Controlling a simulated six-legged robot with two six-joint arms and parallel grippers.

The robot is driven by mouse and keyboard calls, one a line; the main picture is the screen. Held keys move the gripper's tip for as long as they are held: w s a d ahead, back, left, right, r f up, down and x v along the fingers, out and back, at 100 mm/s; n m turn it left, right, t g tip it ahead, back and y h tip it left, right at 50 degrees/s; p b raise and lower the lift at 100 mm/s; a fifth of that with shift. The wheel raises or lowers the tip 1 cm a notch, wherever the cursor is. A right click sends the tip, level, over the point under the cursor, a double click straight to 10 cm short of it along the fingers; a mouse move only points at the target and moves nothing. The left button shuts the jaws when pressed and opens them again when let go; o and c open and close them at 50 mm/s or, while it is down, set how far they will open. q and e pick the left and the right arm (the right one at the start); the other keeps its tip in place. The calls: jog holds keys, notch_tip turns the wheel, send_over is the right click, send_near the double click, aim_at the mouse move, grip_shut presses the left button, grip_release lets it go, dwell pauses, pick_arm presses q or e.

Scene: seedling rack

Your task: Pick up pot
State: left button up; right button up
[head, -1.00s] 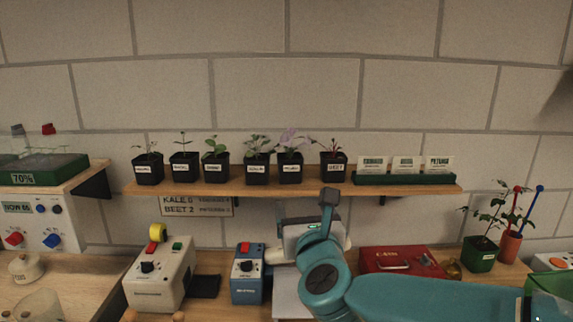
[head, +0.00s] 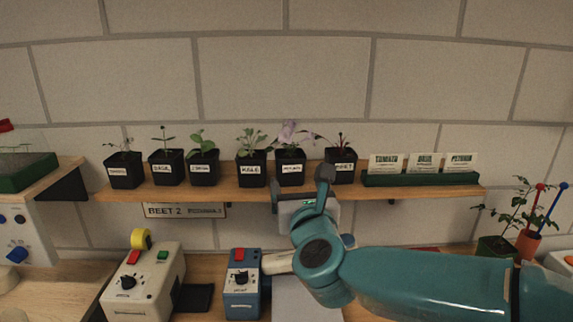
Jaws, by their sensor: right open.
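Several small black pots with seedlings and white labels stand in a row on the wooden shelf (head: 250,195). From left these include a pot (head: 122,176), the BASIL pot (head: 167,173), another pot (head: 203,172), the KALE pot (head: 250,174), a purple-leaved pot (head: 290,174) and the BEET pot (head: 345,171). My right gripper (head: 300,184) is open and empty at the shelf's front edge, its fingers toward the purple-leaved pot and the BEET pot. One finger overlaps the gap between these two pots. I cannot tell whether it touches either. My left gripper is not in view.
A green tray (head: 420,180) with seed packets sits on the shelf's right end. Below are a white control box (head: 140,290), a blue box (head: 241,290) and a sign (head: 185,211). A leafy plant (head: 510,212) and a red-orange cup (head: 527,243) stand at right.

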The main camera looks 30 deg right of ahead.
aim_at(290, 154)
jog(key=p+x, duration=0.3)
jog(key=x, duration=0.6)
jog(key=shift+d, duration=0.15)
jog(key=shift+w, duration=0.1)
jog(key=shift+d+r+p, duration=0.2)
jog(key=shift+d+p, duration=0.05)
jog(key=shift+p, duration=0.05)
jog(key=x, duration=0.2)
jog(key=p+x, duration=0.2)
jog(key=x, duration=0.1)
jog(key=shift+w+f, duration=0.25)
jog(key=shift+w, duration=0.05)
jog(key=shift+p, duration=0.3)
jog(key=shift+s+d+r, duration=0.1)
jog(key=shift+s+d, duration=0.05)
jog(key=shift+s, duration=0.1)
jog(key=shift+w, duration=0.2)
jog(key=c, duration=0.8)
